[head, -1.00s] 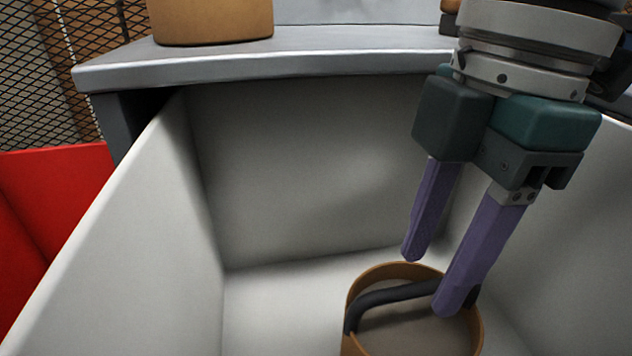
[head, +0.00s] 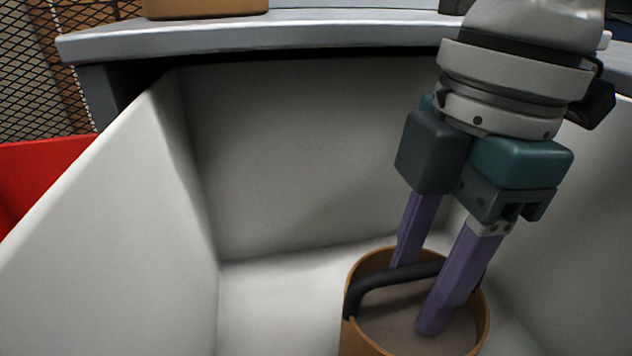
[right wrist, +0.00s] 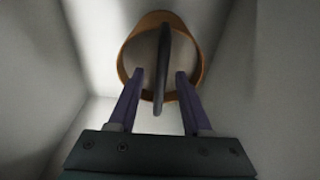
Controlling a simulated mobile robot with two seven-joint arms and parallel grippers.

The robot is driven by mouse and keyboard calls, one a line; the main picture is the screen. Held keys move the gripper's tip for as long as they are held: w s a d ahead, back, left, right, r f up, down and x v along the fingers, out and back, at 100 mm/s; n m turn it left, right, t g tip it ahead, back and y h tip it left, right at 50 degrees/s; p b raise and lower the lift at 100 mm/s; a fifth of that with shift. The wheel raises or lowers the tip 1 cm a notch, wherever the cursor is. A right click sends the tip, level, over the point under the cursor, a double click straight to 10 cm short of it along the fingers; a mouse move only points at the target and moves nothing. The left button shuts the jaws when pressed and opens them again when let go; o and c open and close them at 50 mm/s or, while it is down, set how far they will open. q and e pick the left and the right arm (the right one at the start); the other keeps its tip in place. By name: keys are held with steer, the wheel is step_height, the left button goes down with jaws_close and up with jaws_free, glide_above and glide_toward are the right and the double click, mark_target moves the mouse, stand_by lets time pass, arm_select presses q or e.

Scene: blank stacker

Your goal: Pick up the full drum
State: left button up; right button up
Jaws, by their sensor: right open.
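The drum (head: 362,336) is an orange-brown round tub with a dark curved handle (head: 385,280) across its open top and a grey-brown surface inside. It stands in a deep pale bin and is cut off by the bottom edge of the head view. My right gripper (head: 412,300) is open, with its purple fingers reaching down over the drum's mouth, one on each side of the handle. In the right wrist view, the handle (right wrist: 162,70) runs between the two spread fingertips, with the drum's rim (right wrist: 126,50) around it. My left gripper is out of view.
The pale bin's walls (head: 130,190) rise around the drum on the left, back and right. A grey ledge (head: 250,38) runs behind it, bearing another orange-brown container (head: 205,8). A red object (head: 45,170) is outside the bin at the left.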

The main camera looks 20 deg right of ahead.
steer(key=shift+f, duration=0.1)
stand_by(0.3)
jaws_close()
stand_by(1.3)
